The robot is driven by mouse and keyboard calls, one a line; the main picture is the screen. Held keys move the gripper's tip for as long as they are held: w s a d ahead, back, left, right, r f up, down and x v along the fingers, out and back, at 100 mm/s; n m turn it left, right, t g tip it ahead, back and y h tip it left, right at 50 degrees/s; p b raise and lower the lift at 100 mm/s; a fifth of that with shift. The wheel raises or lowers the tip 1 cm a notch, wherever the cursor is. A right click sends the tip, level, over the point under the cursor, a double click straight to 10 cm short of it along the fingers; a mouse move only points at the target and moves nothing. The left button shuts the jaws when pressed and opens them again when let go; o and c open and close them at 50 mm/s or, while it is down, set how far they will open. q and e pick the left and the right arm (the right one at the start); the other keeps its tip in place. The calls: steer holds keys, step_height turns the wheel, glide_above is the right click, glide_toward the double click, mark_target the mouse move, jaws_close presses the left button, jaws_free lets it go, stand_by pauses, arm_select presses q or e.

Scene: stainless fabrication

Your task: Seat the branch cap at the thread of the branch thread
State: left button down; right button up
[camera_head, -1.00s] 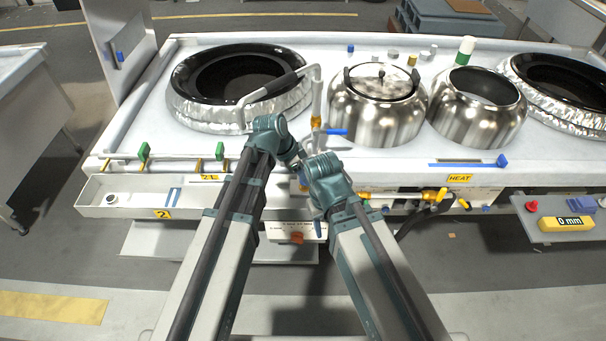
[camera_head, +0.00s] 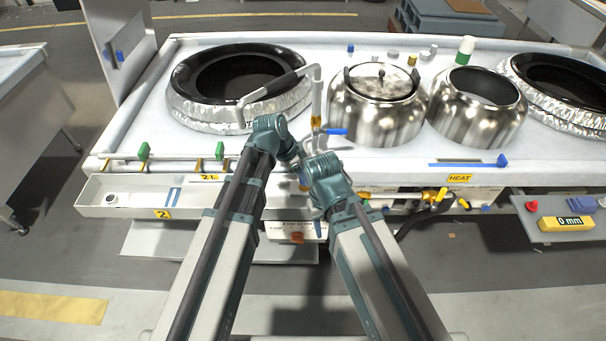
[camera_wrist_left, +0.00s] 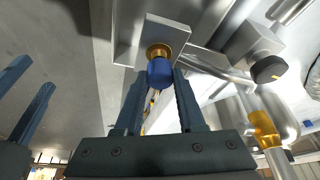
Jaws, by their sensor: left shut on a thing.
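The blue branch cap (camera_wrist_left: 160,74) is between the fingers of my left gripper (camera_wrist_left: 160,80), which is shut on it. Just beyond the cap is the brass branch thread (camera_wrist_left: 158,50), on a pale square block (camera_wrist_left: 166,29). The cap lines up with the brass and overlaps it in view. I cannot tell whether they touch or how far the cap is on. In the head view my left gripper (camera_head: 302,180) points down at the bench front, its fingertips mostly hidden. My right gripper's fingers (camera_wrist_left: 38,76) appear apart and empty at the left of the wrist view.
A bent pipe with a brass fitting (camera_head: 316,121) and blue lever (camera_head: 337,131) stands close behind my arms. Steel pots (camera_head: 372,120) and a black-rimmed ring (camera_head: 185,108) stand on the bench. A shallow tray (camera_head: 130,212) runs along the front left.

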arm_select(q)
steer(key=shift+f+b, duration=1.1)
steer(key=shift+b, duration=0.05)
steer(key=shift+r, duration=0.1)
stand_by(1.8)
steer(key=shift+c, duration=2.2)
jaws_free()
steer(key=p+v, duration=1.3)
steer(key=shift+a+r, duration=0.2)
steer(key=shift+r, duration=0.15)
